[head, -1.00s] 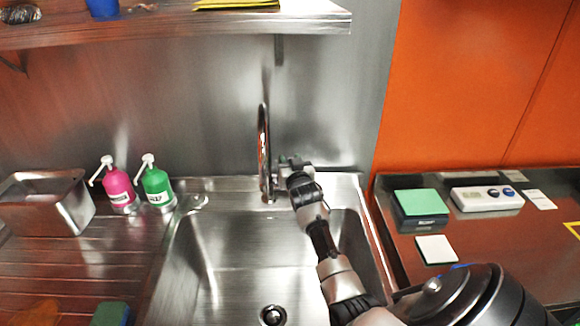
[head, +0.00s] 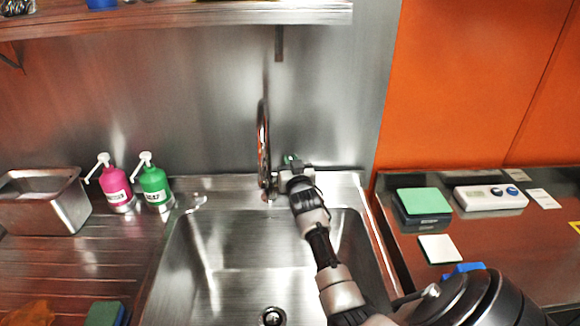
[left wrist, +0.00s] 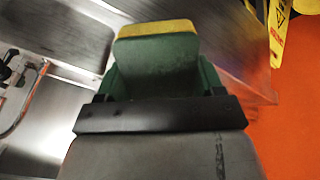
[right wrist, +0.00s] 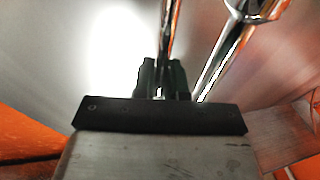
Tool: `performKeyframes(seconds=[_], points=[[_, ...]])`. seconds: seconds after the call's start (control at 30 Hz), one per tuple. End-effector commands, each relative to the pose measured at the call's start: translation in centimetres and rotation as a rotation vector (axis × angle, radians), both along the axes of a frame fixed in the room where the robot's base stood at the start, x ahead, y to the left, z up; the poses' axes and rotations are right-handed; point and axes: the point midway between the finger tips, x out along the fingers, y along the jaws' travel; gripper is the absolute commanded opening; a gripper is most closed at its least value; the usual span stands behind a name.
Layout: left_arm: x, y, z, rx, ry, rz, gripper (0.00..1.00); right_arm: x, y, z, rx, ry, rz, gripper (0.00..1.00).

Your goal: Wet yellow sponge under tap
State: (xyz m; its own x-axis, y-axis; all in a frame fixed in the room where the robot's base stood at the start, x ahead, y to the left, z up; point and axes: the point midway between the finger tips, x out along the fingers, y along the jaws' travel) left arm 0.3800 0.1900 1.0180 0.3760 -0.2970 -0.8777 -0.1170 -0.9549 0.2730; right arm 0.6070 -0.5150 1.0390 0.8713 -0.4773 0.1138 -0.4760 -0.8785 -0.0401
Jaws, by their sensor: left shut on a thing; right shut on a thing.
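The sponge (left wrist: 157,55) has a yellow layer and a dark green layer. My left gripper (left wrist: 158,82) is shut on it, with one green finger on each side; that gripper is outside the head view. The chrome tap (head: 263,145) stands at the back of the sink (head: 235,250), its spout arching over the basin. My right gripper (head: 283,178) is at the tap's base, on its right side. In the right wrist view its fingers (right wrist: 162,80) are shut at the chrome tap parts; the exact part held is hidden. No water shows.
Pink (head: 116,186) and green (head: 155,185) pump bottles and a steel bin (head: 75,205) stand left of the sink. A green-and-blue sponge (head: 104,313) lies at the front left. A scale (head: 423,202) and a white device (head: 490,197) sit on the right counter. The basin is empty.

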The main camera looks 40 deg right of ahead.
Motion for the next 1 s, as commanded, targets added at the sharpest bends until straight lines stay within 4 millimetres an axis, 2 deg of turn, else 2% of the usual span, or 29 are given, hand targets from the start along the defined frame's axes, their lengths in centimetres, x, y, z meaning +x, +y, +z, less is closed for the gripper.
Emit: performKeyframes(seconds=[0.03,0.27,0.3,0.47,0.77,0.87,1.0], points=[[0.0,0.0,-0.6,0.000,0.000,0.000,0.49,-0.1,0.1,-0.4,-0.007,-0.011,-0.001,0.00],[0.0,0.0,-0.3,0.000,0.000,0.000,0.49,-0.1,0.1,-0.1,-0.010,-0.012,0.000,0.00],[0.0,0.0,-0.3,0.000,0.000,0.000,0.49,-0.1,0.1,-0.1,-0.010,-0.012,0.000,0.13],[0.0,0.0,-0.3,0.000,0.000,0.000,0.49,-0.1,0.1,-0.1,-0.010,-0.012,-0.001,0.36],[0.0,0.0,-0.1,0.000,0.000,0.000,0.49,-0.3,0.2,0.0,-0.010,-0.012,0.000,0.36],[0.0,0.0,0.6,0.000,0.000,0.000,0.49,-1.0,0.7,0.0,-0.008,-0.010,0.000,0.36],[0.0,0.0,2.3,0.000,0.000,0.000,0.49,-3.3,1.9,-0.1,-0.008,-0.008,0.000,0.36]])
